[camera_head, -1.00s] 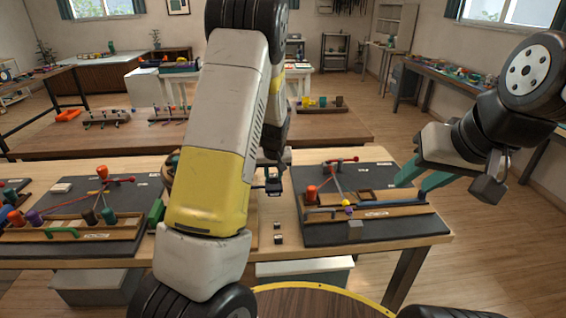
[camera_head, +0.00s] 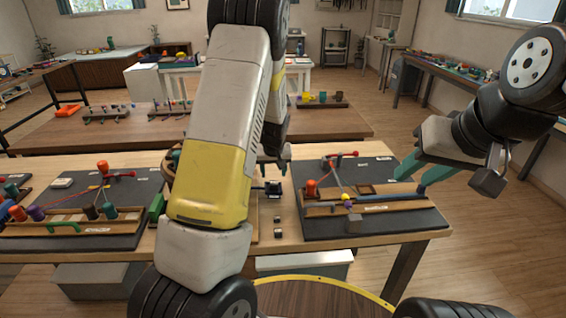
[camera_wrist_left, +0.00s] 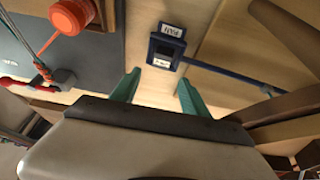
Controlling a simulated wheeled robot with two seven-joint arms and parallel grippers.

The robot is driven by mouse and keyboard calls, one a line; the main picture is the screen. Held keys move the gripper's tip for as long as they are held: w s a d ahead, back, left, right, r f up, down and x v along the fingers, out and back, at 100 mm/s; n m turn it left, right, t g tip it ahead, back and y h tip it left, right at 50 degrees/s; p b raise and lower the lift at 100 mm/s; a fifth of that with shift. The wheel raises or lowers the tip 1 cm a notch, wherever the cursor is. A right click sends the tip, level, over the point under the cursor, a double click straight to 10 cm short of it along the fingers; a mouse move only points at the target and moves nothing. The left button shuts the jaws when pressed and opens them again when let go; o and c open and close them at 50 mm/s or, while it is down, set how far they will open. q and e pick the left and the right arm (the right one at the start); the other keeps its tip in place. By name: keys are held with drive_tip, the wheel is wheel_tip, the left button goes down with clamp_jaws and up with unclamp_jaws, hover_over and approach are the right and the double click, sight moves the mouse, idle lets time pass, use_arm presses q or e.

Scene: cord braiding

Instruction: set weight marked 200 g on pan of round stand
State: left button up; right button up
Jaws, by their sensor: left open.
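Two small dark blocks with pale tops, perhaps weights, stand on the bare wood in the head view, one (camera_head: 278,219) behind the other (camera_head: 278,233). Their markings are too small to read. My left gripper (camera_wrist_left: 157,92) is open and empty in the left wrist view, its two teal fingers apart. Beyond its fingertips is a dark blue holder (camera_wrist_left: 166,47) with a label; it also shows in the head view (camera_head: 272,188). My left arm hides most of that gripper in the head view. My right gripper (camera_head: 412,180) is open and empty at the right. I cannot make out the round stand or its pan.
A dark mat with a wooden rack (camera_head: 375,203) and an orange-red peg (camera_head: 311,188) lies right of the small blocks. Another mat with a rack of coloured pegs (camera_head: 70,223) lies at the left.

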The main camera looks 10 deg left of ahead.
use_arm(q)
drive_tip(key=shift+s+d+f, duration=0.1)
drive_tip(key=shift+s+f, duration=0.25)
drive_tip(key=shift+f, duration=0.15)
drive_tip(key=shift+r, duration=0.2)
drive_tip(key=s+d+r+m+h, duration=0.1)
drive_tip(key=s+r, duration=0.7)
drive_tip(key=r, duration=0.3)
drive_tip(key=s+d+r+h, duration=0.2)
drive_tip(key=s+r, duration=0.6)
drive_tip(key=r, duration=0.3)
drive_tip(key=s+d+r+m+t, duration=0.1)
drive_tip(key=s+r, duration=0.4)
drive_tip(key=s, duration=1.1)
drive_tip(key=shift+d+r+m+t, duration=0.2)
drive_tip(key=shift+m+t, duration=0.2)
drive_tip(key=shift+m, duration=0.5)
